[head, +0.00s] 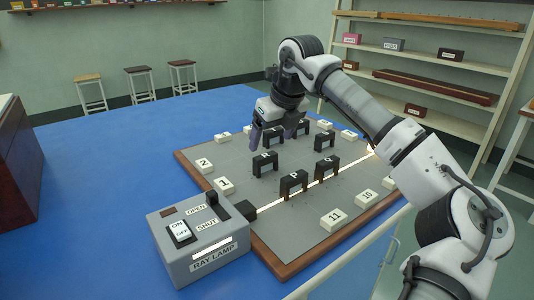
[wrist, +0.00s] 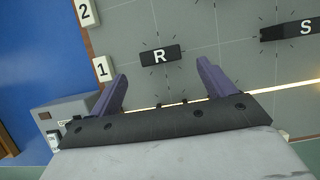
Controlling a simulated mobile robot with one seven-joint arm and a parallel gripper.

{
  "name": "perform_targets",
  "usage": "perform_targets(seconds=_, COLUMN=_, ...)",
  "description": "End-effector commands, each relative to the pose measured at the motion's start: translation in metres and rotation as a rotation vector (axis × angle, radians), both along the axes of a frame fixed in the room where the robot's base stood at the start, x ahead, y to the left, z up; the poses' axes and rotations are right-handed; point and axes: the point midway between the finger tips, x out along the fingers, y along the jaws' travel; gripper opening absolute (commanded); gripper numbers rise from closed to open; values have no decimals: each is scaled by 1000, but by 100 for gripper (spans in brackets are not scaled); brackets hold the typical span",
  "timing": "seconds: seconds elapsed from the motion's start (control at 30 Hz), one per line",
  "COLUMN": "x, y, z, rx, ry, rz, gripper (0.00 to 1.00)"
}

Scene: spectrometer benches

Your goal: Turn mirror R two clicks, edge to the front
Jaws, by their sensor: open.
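Mirror R is a dark block with a white letter R (wrist: 160,56) on top, seen from above in the wrist view. Its long side runs nearly across that picture, the right end slightly higher. It seems to be the dark arch-shaped block (head: 265,163) near number tiles 1 and 2 in the head view, where its letter is too small to read surely. My gripper (wrist: 162,72) is open and empty above the board.
Mirror S (wrist: 292,30) stands to the right of R. Other dark blocks (head: 293,183) (head: 326,167) stand along the light beam. The ray lamp (head: 205,240) is at the near left corner of the grey board (head: 290,225). Number tiles (head: 334,219) edge the board.

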Motion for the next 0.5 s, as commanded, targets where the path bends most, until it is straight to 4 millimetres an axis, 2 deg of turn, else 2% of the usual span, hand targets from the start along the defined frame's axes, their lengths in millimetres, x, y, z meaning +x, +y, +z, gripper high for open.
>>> perform_targets(seconds=0.03, x=3, y=3, z=-11, rx=1, ry=2, rz=2, gripper=82)
perform_targets(seconds=0.2, x=12, y=9, z=-37, rx=1, ry=1, rz=2, gripper=82)
perform_targets(seconds=0.33, x=16, y=12, z=-49, rx=1, ry=1, rz=1, gripper=82)
perform_targets(seconds=0.5, x=18, y=14, z=-54, rx=1, ry=0, rz=0, gripper=82)
